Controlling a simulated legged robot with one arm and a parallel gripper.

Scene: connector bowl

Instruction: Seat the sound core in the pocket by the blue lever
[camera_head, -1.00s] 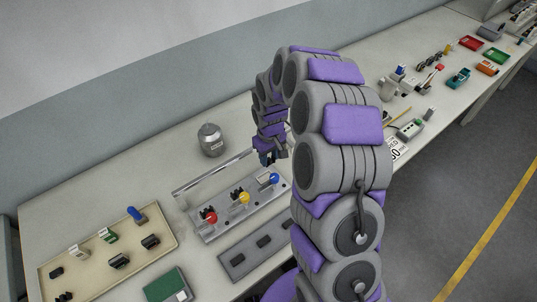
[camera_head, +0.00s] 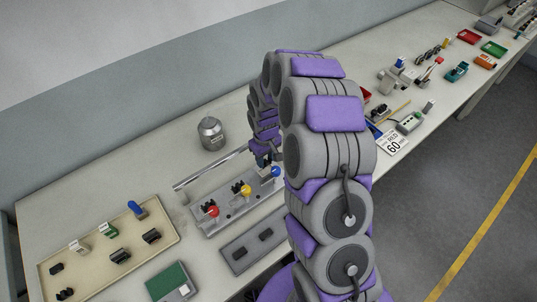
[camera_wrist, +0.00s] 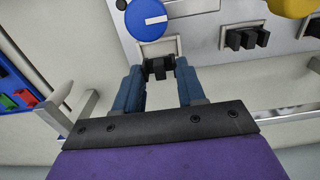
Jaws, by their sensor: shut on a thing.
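My gripper (camera_wrist: 158,72) is shut on a small black core (camera_wrist: 160,69), held between its two blue fingertips in the wrist view. The core is at the near edge of a light square pocket (camera_wrist: 158,46), which lies beside the round blue lever (camera_wrist: 149,18) with its white line. Whether the core touches the pocket or is over it, I cannot tell. In the head view my gripper (camera_head: 262,160) is just left of the blue lever (camera_head: 276,172), at the right end of the grey fixture (camera_head: 225,213); the core is hidden there.
Yellow (camera_head: 246,190) and red (camera_head: 212,211) levers have black parts beside them. A long bar (camera_head: 210,168) runs behind the fixture. A grey jar (camera_head: 211,133) stands farther back. A parts tray (camera_head: 82,249), green box (camera_head: 172,281) and slotted grey plate (camera_head: 238,263) lie left and in front.

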